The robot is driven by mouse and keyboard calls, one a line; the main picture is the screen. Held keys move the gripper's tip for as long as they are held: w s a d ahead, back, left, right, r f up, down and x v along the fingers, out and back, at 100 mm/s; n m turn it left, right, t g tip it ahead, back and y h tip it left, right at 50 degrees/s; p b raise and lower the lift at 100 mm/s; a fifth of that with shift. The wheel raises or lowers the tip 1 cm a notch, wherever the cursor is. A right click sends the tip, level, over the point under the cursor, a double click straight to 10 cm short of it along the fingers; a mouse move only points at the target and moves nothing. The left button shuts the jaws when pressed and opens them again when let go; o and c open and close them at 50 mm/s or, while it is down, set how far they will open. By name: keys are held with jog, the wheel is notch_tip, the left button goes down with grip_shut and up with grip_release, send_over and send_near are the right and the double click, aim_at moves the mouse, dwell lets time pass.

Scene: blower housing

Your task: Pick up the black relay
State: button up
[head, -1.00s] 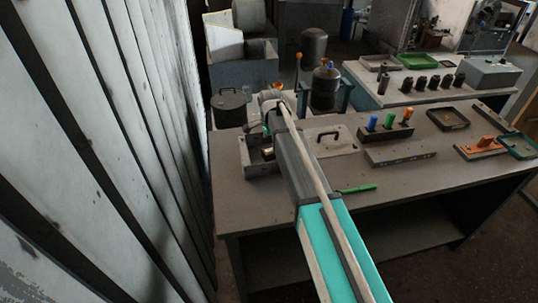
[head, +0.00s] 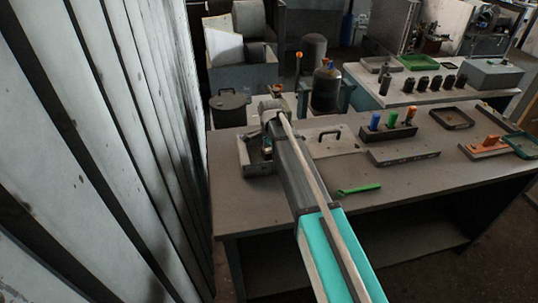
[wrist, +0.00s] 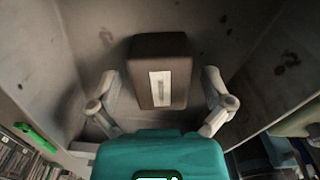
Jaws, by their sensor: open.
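In the wrist view a dark block with a pale label strip, which looks like the black relay (wrist: 159,72), sits in a grey open box (wrist: 100,40). My gripper (wrist: 163,88) is open, with one pale finger on each side of the block and gaps showing between. I cannot tell how far the fingertips reach down along it. In the head view the grey box (head: 246,158) is at the left end of the table, and my arm hides most of its inside, the relay and the gripper.
The box walls rise close around my gripper. To the right on the table (head: 230,205) are a flat plate with a handle (head: 330,139), a green tool (head: 359,188) and a rack (head: 403,157) with blue, green and orange pegs. A slatted wall (head: 100,130) stands at left.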

jog(key=shift+c, duration=0.3)
jog(key=c, duration=1.2)
jog(key=shift+o, duration=0.2)
jog(key=shift+r, duration=0.1)
notch_tip(320, 180, up, 3)
jog(key=p, duration=0.2)
jog(key=shift+f+p, duration=0.2)
jog(key=shift+p, duration=0.2)
jog(key=s+d+r+p, duration=0.3)
jog(key=s+r+p, duration=0.7)
jog(key=s, duration=0.3)
jog(key=shift+s+d, duration=0.25)
jog(key=shift+d, duration=0.15)
jog(key=shift+r, duration=0.1)
